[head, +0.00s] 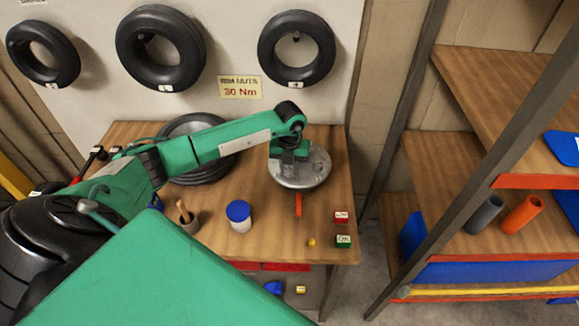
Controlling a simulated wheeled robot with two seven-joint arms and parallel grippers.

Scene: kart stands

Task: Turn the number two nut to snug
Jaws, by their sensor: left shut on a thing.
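A round grey metal rim (305,174) lies on the wooden bench near its right side. My left gripper (289,157) reaches down over the rim's upper left part. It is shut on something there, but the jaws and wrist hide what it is. I cannot make out single nuts or their numbers on the rim. A narrow orange-red piece (298,204) shows just below the rim's front edge. My right gripper is not in view.
A tyre (195,128) lies behind my arm. A shelf rack (480,240) stands right. A "30 Nm" sign (240,87) hangs above.

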